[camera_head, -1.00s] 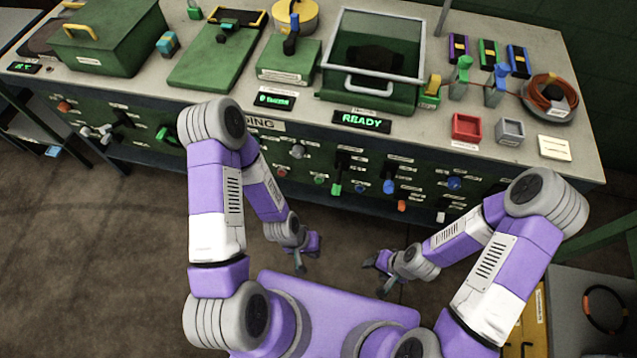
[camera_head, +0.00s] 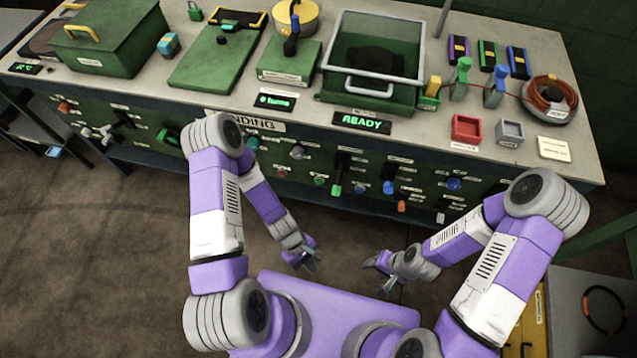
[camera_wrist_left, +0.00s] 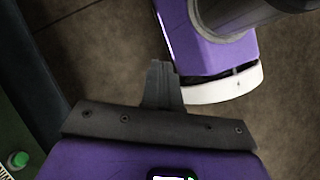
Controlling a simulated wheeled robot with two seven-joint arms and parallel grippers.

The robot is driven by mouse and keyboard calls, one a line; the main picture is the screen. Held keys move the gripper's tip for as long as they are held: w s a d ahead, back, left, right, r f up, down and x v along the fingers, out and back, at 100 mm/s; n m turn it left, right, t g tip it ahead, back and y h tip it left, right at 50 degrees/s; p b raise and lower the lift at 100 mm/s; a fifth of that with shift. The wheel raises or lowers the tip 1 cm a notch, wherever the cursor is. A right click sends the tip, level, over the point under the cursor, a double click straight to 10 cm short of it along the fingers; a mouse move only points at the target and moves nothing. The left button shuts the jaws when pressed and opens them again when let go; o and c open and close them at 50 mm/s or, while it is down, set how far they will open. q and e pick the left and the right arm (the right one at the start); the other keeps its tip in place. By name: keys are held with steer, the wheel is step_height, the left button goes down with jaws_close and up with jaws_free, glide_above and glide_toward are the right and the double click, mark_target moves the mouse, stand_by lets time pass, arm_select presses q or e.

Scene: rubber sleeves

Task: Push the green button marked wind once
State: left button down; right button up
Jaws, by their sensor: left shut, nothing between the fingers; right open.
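Green buttons sit on the green front panel of the bench in the head view, one (camera_head: 319,180) at the middle and a teal-green one (camera_head: 254,143) further left; their labels are too small to read. In the left wrist view a round green button (camera_wrist_left: 18,160) shows at the lower left edge, beside a partly cut-off white label that seems to start with "WIN". My left gripper (camera_head: 316,265) is shut and empty, in front of and apart from the panel; its closed fingers (camera_wrist_left: 162,68) show in the wrist view. My right gripper (camera_head: 374,266) is open and empty, to its right.
Above, the bench top (camera_head: 552,80) holds a glass-lidded box (camera_head: 376,55) and a display (camera_head: 362,122) reading READY. Floor is clear between grippers and bench.

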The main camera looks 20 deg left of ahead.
mark_target(319, 182)
arm_select(q)
steer(key=w+d+f+n+t+h, duration=0.25)
steer(key=w+n, duration=0.25)
steer(key=n, duration=0.6)
steer(key=w+d+f+n+t+h, duration=0.2)
steer(key=w+d+n+t+h, duration=0.15)
steer(key=n, duration=0.65)
steer(key=w+a+f+n+t+y, duration=0.2)
steer(key=w+a+n+t+y, duration=0.1)
steer(key=w+a+n, duration=0.3)
steer(key=w+a+f+n+t+y+p, duration=0.1)
steer(key=w+a+n+t, duration=0.4)
steer(key=n, duration=0.5)
step_height(319, 182, down, 3)
steer(key=shift+w+a+r+n+y, duration=0.15)
steer(key=shift+w+a+n+y, duration=0.2)
steer(key=shift+a+y, duration=0.45)
steer(key=shift+w+d, duration=0.1)
steer(key=shift+w, duration=0.05)
steer(key=w+b, duration=0.3)
steer(key=w, duration=0.5)
steer(key=shift+w+b, duration=0.3)
steer(key=shift+b, duration=0.1)
